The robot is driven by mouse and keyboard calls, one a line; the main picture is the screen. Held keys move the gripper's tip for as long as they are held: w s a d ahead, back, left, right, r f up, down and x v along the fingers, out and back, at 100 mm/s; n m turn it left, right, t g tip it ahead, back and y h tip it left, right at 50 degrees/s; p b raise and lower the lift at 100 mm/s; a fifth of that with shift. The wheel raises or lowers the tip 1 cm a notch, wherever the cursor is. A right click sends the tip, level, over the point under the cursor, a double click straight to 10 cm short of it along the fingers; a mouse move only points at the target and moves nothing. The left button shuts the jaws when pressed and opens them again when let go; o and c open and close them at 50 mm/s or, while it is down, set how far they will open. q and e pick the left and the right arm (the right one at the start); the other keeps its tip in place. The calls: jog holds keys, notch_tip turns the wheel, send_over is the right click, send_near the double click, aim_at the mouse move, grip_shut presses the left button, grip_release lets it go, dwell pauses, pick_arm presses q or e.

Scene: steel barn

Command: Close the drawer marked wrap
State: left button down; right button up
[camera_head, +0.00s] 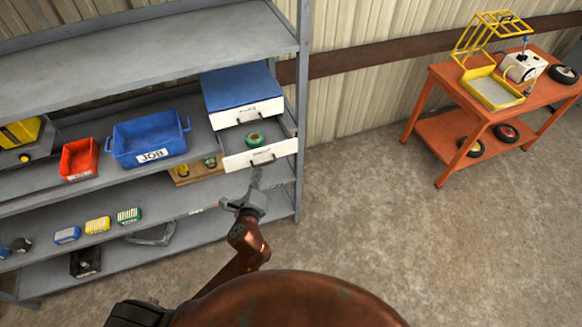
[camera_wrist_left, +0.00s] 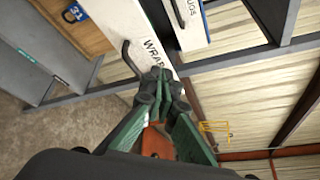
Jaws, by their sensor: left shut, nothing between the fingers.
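A small cabinet with a blue top (camera_head: 240,88) stands on the grey shelf and has two white-fronted drawers. The lower drawer (camera_head: 262,157) is pulled out, and a green roll (camera_head: 254,139) lies inside it. Its white front carries the word WRAP in the left wrist view (camera_wrist_left: 152,40), beside a dark bar handle (camera_wrist_left: 130,60). The upper drawer (camera_head: 246,113) looks closed. My left gripper (camera_head: 256,176) is shut and empty just in front of the lower drawer's front. In the left wrist view its fingertips (camera_wrist_left: 160,78) are at the WRAP front; I cannot tell whether they touch.
A blue bin marked JOB (camera_head: 148,140) and a red bin (camera_head: 79,159) stand left of the cabinet. A wooden box (camera_head: 195,170) is beside the lower drawer. A shelf post (camera_head: 300,110) rises to the right. An orange cart (camera_head: 470,105) stands farther right, with clear floor between.

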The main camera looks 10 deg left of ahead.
pick_arm(q)
jog(key=w+d+f+n+t+h+b, duration=0.3)
jog(key=d+f+h+b, duration=0.3)
jog(key=d+f+b, duration=0.15)
pick_arm(e)
jog(key=shift+o, duration=0.9)
notch_tip(320, 180, down, 10)
jog(key=s+d, duration=0.1)
jog(key=s, duration=0.1)
jog(key=shift+s+d+g, duration=0.15)
jog(key=shift+s+g, duration=0.15)
jog(key=shift+s, duration=0.05)
pick_arm(q)
send_near(293, 148)
jog(key=w+d, duration=0.2)
jog(key=d, duration=0.1)
jog(key=w, duration=0.1)
jog(key=w+a, duration=0.1)
jog(key=w, duration=0.1)
jog(key=shift+a+r+g, duration=0.15)
jog(key=shift+a+g, duration=0.05)
jog(key=shift+g, duration=0.1)
jog(key=shift+w+a, duration=0.3)
jog(key=shift+w, duration=0.15)
pick_arm(e)
jog(key=shift+w+a, duration=0.3)
